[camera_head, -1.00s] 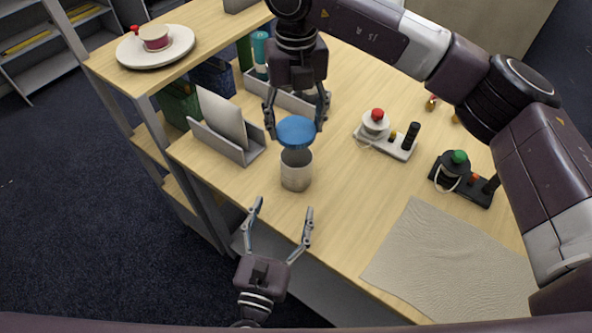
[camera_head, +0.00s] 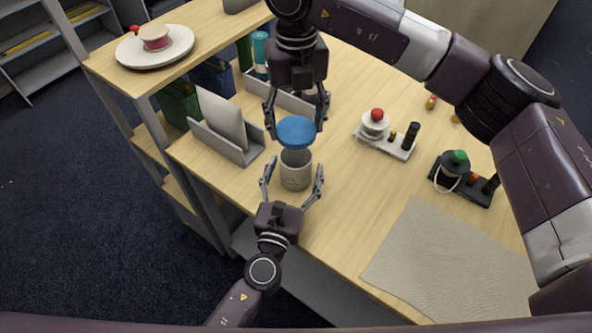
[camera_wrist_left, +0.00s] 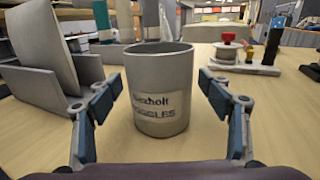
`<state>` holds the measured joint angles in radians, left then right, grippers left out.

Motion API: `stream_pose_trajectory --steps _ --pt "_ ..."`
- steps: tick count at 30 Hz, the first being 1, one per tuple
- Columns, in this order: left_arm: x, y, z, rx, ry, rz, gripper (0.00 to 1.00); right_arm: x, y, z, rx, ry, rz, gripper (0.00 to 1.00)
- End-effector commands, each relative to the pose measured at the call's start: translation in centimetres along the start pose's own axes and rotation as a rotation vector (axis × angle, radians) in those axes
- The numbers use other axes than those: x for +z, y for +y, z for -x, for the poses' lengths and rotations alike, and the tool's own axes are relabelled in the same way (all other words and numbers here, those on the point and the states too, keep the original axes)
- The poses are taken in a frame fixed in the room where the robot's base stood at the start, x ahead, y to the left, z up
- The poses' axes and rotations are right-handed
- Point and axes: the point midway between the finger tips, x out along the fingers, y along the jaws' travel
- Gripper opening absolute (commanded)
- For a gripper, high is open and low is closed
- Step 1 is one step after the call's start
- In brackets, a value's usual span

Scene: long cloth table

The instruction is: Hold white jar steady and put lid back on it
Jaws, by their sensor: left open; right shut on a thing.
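The white jar (camera_head: 295,176) stands upright and open-topped on the table, near its front edge. It also shows in the left wrist view (camera_wrist_left: 160,92), with dark lettering on its side. My right gripper (camera_head: 296,122) is shut on the blue lid (camera_head: 296,132) and holds it above the jar, seemingly apart from the rim. My left gripper (camera_head: 292,184) is open, with one finger on each side of the jar. In the left wrist view its fingers (camera_wrist_left: 160,118) stand clear of the jar wall, with gaps on both sides.
A grey holder (camera_head: 228,143) with a pale panel stands left of the jar. A device with a red knob (camera_head: 376,115) and one with a green knob (camera_head: 458,158) are to the right. A beige cloth (camera_head: 450,265) lies at front right. The table beside the jar is clear.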

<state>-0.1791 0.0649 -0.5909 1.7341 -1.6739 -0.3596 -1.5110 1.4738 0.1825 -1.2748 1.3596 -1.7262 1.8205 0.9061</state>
Motion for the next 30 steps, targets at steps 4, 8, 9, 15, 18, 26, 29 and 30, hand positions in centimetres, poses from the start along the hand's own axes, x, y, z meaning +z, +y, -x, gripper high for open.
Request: stream_pose_trajectory --steps 4,8,9,15,18,26,29,30 --pt "0.01 -0.01 -0.2 0.0 0.0 0.0 0.73 0.0 0.01 0.01 0.0 0.0 0.0 0.48" --pt "0.01 -0.01 -0.18 0.0 0.0 0.001 0.73 0.0 0.01 0.01 0.0 0.0 0.0 0.48" --pt "0.01 -0.01 -0.18 0.0 0.0 0.001 0.73 0.0 0.01 0.01 0.0 0.0 0.0 0.48" --pt "0.01 0.0 -0.16 0.0 0.0 0.001 0.51 0.0 0.01 0.01 0.0 0.0 0.0 0.48" --pt "0.01 0.0 -0.15 0.0 0.0 0.001 0.4 0.0 0.01 0.01 0.0 0.0 0.0 0.48" --pt "0.01 0.01 -0.15 0.0 0.0 0.001 0.11 0.0 0.01 0.01 0.0 0.0 0.0 0.48" --pt "0.0 0.01 -0.15 0.001 0.0 0.0 0.07 0.0 0.01 -0.04 0.0 0.0 0.0 0.48" --pt "0.0 0.01 -0.15 0.001 0.0 0.0 0.07 -0.01 0.0 -0.19 0.0 0.001 0.0 0.48"
